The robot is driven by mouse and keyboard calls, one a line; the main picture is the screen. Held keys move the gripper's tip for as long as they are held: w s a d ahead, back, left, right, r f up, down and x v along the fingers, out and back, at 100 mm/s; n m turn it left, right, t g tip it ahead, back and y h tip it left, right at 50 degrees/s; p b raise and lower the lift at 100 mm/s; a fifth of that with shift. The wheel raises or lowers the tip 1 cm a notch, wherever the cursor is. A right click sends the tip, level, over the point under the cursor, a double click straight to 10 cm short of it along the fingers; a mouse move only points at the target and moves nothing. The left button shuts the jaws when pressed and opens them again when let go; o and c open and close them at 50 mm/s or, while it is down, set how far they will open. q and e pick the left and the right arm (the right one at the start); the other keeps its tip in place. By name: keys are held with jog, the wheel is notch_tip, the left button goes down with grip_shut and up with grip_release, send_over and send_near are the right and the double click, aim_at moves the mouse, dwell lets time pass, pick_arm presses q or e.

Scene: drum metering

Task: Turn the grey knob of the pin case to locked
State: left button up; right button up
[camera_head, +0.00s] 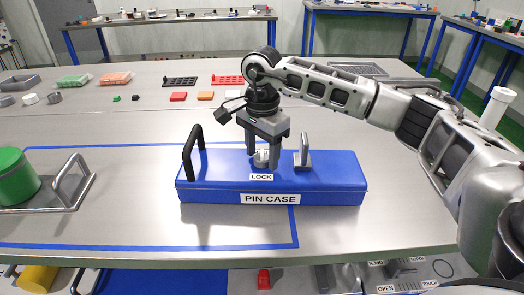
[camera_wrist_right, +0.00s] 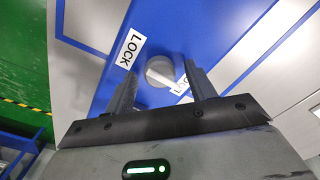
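The blue pin case (camera_head: 330,191) lies on the steel table, with a "PIN CASE" label on its front. Its round grey knob (camera_head: 262,158) is on top, behind a "LOCK" label (camera_head: 261,177). My right gripper (camera_head: 263,162) points down over the knob, its fingers on either side of it. In the right wrist view the grey knob (camera_wrist_right: 160,71) shows between the two finger tips, with gaps beside it. A second white label there is partly hidden by a finger. My left gripper is not in view.
A black handle (camera_head: 190,152) and a grey upright handle (camera_head: 303,152) stand on the case, either side of my gripper. A green drum (camera_head: 17,178) on a metal carrier is at the left. Trays and small blocks lie farther back.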

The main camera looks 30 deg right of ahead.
aim_at(262, 156)
pick_arm(q)
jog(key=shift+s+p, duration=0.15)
jog(key=shift+p, duration=0.3)
pick_arm(e)
notch_tip(262, 156, up, 16)
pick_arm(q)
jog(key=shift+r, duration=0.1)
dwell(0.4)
pick_arm(e)
jog(key=shift+f, duration=0.1)
